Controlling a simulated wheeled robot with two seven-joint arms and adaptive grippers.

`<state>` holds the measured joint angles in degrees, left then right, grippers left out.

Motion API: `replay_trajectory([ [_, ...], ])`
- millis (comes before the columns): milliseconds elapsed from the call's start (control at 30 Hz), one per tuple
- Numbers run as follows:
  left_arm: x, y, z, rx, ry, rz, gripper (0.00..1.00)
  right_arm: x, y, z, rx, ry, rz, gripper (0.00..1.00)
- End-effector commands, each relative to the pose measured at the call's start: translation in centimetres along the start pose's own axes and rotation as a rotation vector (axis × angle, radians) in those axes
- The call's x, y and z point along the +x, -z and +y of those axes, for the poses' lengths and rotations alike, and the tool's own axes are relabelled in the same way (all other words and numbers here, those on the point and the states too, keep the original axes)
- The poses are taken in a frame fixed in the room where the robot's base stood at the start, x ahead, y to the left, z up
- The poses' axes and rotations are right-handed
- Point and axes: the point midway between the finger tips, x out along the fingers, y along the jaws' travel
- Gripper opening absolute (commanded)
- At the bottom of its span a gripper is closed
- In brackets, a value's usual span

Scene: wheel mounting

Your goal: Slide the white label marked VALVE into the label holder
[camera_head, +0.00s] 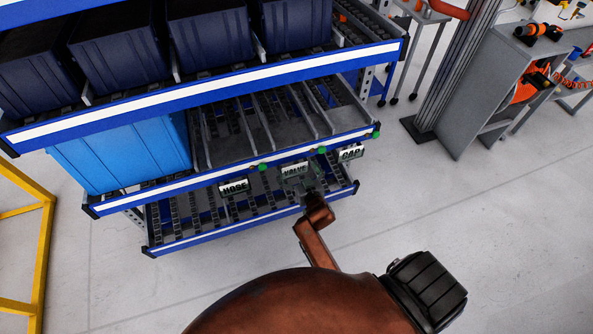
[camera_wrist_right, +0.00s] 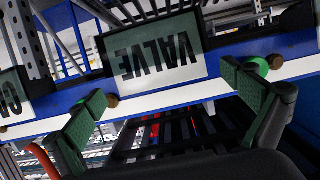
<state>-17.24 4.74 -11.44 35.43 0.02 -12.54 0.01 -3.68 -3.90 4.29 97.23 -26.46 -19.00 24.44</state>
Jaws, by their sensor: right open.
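The white label marked VALVE (camera_head: 296,170) is at the front edge of the middle shelf, between the HOSE and CAP labels. In the right wrist view the VALVE label (camera_wrist_right: 152,50) appears upside down, flat against the blue and white shelf edge. I cannot tell its holder apart or see how far the label sits in it. My right gripper (camera_head: 312,186) is just in front of and below the label. In the right wrist view my right gripper (camera_wrist_right: 165,90) is open, its green fingers spread toward either side of the label with nothing gripped. My left gripper is not in view.
The HOSE label (camera_head: 234,186) and CAP label (camera_head: 350,153) hang on either side. Green knobs (camera_head: 262,167) sit along the shelf edge. A light blue bin (camera_head: 120,155) fills the shelf's left part. Dark blue bins (camera_head: 118,55) stand above. The floor in front is clear.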

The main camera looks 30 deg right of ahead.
Motion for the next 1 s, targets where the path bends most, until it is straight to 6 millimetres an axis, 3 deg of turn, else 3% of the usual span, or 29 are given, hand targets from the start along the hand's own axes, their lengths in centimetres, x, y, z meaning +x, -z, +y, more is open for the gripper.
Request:
replay_trajectory([
  [300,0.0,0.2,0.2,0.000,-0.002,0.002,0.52,-1.8,5.7,0.0,-0.001,0.000,0.003,0.99],
  [500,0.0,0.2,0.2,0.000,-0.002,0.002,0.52,-2.5,8.1,0.0,0.000,0.000,0.001,0.99],
  [1000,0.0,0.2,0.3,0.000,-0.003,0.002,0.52,-2.8,8.6,0.0,0.000,0.000,-0.002,0.99],
])
